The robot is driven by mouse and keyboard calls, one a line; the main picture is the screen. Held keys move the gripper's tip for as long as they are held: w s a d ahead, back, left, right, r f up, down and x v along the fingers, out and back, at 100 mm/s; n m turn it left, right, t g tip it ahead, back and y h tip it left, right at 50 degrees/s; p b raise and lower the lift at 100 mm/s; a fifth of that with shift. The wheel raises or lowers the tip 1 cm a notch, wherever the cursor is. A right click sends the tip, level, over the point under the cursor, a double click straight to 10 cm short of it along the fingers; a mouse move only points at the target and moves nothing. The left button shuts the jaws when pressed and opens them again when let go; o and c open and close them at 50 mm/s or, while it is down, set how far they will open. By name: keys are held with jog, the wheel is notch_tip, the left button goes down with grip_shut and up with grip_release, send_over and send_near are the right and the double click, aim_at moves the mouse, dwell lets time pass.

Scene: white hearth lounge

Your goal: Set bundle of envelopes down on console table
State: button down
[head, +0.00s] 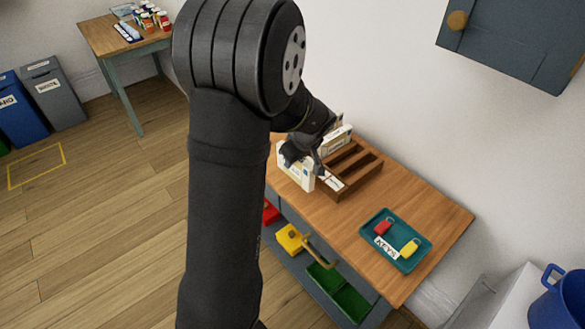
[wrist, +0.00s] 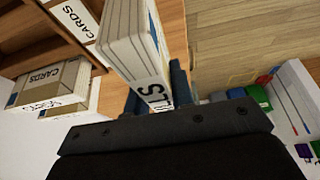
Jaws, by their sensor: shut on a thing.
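My gripper (head: 303,158) is shut on a white layered bundle, seemingly the bundle of envelopes (head: 292,170), at the far left part of the console table (head: 430,215). In the wrist view the bundle (wrist: 128,38) stands between the dark blue fingers of my gripper (wrist: 155,92), with large dark letters beginning "ST" on its face. The bundle is beside the wooden organizer (head: 372,172), close to the table's left edge. I cannot tell whether its lower edge touches the tabletop. My arm hides part of the table.
Packs marked CARDS (wrist: 50,80) stand near the organizer by the wall. A teal tray (head: 372,238) with a red and a yellow tag sits on the table's near half. Bare tabletop lies between organizer and tray. The lower shelf holds a yellow box (head: 289,238) and green bins (head: 325,278).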

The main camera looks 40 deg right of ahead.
aim_at(291, 169)
jog(key=shift+w+f, duration=0.4)
jog(key=shift+w, duration=0.1)
jog(key=shift+f, duration=1.85)
jog(key=shift+f, duration=0.15)
jog(key=c, duration=1.3)
grip_release()
jog(key=shift+o, duration=0.2)
jog(key=shift+s, duration=0.1)
jog(key=v, duration=1.2)
